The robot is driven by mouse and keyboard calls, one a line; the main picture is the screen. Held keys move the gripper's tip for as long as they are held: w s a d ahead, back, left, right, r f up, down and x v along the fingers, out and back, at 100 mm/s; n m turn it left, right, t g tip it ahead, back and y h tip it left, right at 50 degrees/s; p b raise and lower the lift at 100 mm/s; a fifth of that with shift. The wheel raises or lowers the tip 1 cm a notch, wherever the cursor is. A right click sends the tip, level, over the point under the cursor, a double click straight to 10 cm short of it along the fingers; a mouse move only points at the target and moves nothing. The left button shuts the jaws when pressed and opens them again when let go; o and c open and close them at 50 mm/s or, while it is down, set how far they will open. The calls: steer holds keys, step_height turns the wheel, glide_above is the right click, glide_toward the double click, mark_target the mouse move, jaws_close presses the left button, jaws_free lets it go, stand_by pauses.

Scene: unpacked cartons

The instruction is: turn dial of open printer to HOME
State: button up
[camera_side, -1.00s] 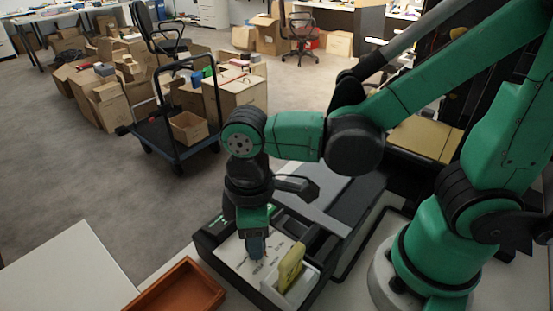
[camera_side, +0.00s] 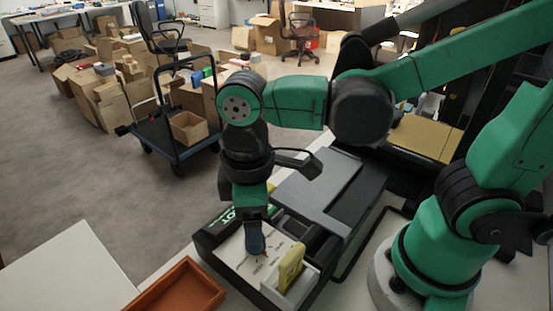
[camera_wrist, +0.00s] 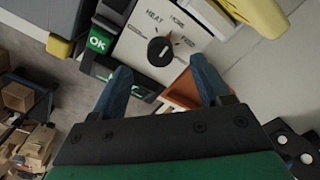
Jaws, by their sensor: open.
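The open printer (camera_side: 335,190) has a dark grey body and a white panel with printed labels (camera_side: 233,253). The wrist view shows that white panel (camera_wrist: 134,45) with a round black dial (camera_wrist: 158,53). HEAT is printed to the dial's upper left, HOME above it and FEED to its right. A small orange-red mark shows at the dial's upper edge; which label it points at is hard to tell. My gripper (camera_wrist: 164,78) is open, its two blue fingers apart and empty, with the dial visible beyond the gap. In the side view my gripper (camera_side: 256,246) is over the panel and hides the dial.
A yellow piece (camera_side: 290,266) stands in a white holder beside the panel. A green OK tile (camera_wrist: 98,41) is left of the dial. An orange-brown tray (camera_side: 180,290) lies in front of the printer. A cart (camera_side: 178,140) and cartons stand behind on the floor.

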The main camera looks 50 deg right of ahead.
steer(key=shift+r, duration=1.05)
steer(key=w+d+m+t, duration=0.2)
steer(key=d+m+t, duration=0.1)
steer(key=d, duration=0.3)
steer(key=w+d+r+m+t, duration=0.1)
steer(key=w+d+m+t, duration=0.1)
steer(key=d+m+t, duration=0.2)
steer(key=shift+w+d+m, duration=0.25)
steer(key=shift+d+m, duration=0.75)
steer(key=shift+d, duration=0.15)
